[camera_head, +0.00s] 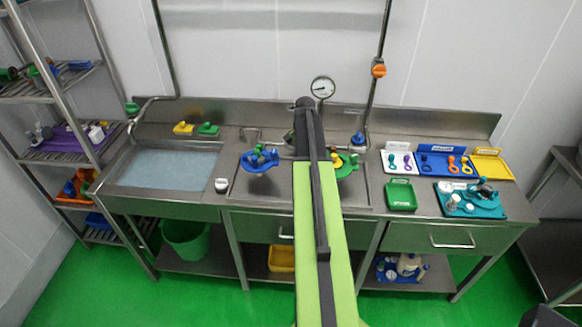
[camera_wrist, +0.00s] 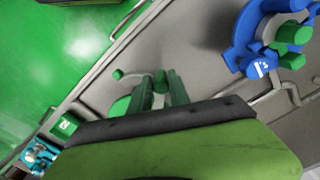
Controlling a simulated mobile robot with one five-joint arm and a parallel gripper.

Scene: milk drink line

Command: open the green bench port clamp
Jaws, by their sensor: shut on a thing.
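The green bench port clamp (camera_head: 346,168) stands in the right part of the steel bench, partly hidden behind my arm. In the wrist view part of its green body (camera_wrist: 121,106) shows just left of my fingers. My gripper (camera_wrist: 160,82) is shut on a small part of the green clamp between its fingertips; the exact grip is hard to see. In the head view my gripper is hidden by my arm. The blue clamp (camera_head: 259,160) sits left of my arm; it also shows in the wrist view (camera_wrist: 262,42), with green knobs.
A water-filled sink (camera_head: 170,167) is at the left. A gauge (camera_head: 323,88) stands behind my arm. A green tray (camera_head: 400,194), a teal tray (camera_head: 492,213) with parts and a blue tool tray (camera_head: 431,172) lie at the right. A white cup (camera_head: 221,185) stands near the sink.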

